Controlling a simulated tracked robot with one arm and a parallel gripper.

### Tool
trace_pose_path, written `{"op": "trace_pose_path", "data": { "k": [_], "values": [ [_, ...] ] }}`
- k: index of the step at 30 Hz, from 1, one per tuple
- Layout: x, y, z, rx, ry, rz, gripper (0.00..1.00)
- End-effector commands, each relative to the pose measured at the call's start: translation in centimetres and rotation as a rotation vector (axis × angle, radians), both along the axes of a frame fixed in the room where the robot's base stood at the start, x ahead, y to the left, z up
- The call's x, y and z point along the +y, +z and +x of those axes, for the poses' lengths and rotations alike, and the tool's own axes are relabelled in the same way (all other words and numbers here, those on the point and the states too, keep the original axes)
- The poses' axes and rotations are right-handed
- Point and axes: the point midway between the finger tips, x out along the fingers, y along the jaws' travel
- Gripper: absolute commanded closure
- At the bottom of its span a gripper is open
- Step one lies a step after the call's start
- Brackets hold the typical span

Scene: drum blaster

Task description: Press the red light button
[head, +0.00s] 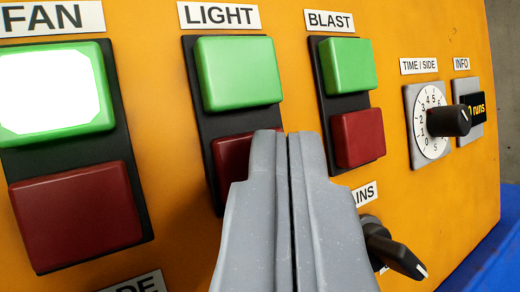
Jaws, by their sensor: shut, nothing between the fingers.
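The red light button (231,157) is the lower, dark red button of the pair under the LIGHT label (219,16). Its right and lower parts are hidden behind my gripper. The green light button (238,73) sits above it and looks unlit. My gripper (281,136) is shut and empty, its grey fingers pointing at the panel. In the picture the fingertips overlap the right part of the red light button. I cannot tell whether they touch it.
On the orange panel (170,150), the FAN pair has a brightly lit green button (50,90) and a red button (76,214). Right are the BLAST green (347,65) and red (358,137) buttons, a TIME/SIDE dial (432,122) and a black rotary switch (392,250) below.

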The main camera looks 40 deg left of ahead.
Motion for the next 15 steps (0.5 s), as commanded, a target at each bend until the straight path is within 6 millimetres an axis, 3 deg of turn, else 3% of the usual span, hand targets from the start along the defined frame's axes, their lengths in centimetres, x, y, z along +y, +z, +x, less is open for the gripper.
{"op": "trace_pose_path", "data": {
  "k": [15],
  "values": [
    [-1.6, -0.1, -0.7, 0.000, 0.001, -0.001, 1.00]
  ]
}}
